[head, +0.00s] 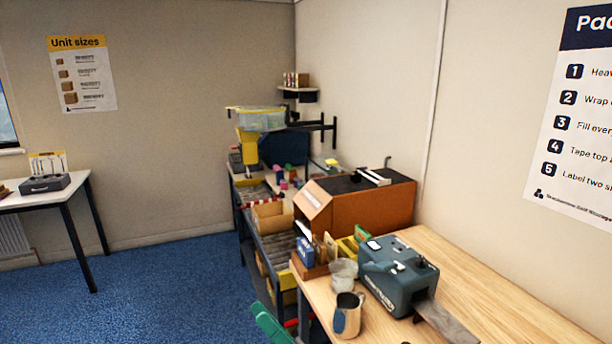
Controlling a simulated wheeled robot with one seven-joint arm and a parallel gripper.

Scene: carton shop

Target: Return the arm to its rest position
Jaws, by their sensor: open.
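My gripper is not in the head view, and I cannot see the pose of my arm. No arm link can be made out for certain. A green piece (270,325) shows at the bottom edge, left of the near bench, mostly cut off by the frame. I cannot tell what it belongs to.
The wooden bench (510,310) at right carries a blue-grey tape machine (398,275), a metal jug (347,315) and a brown box-shaped unit (358,212). A side table (38,200) stands left. The blue carpet (150,290) between is clear.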

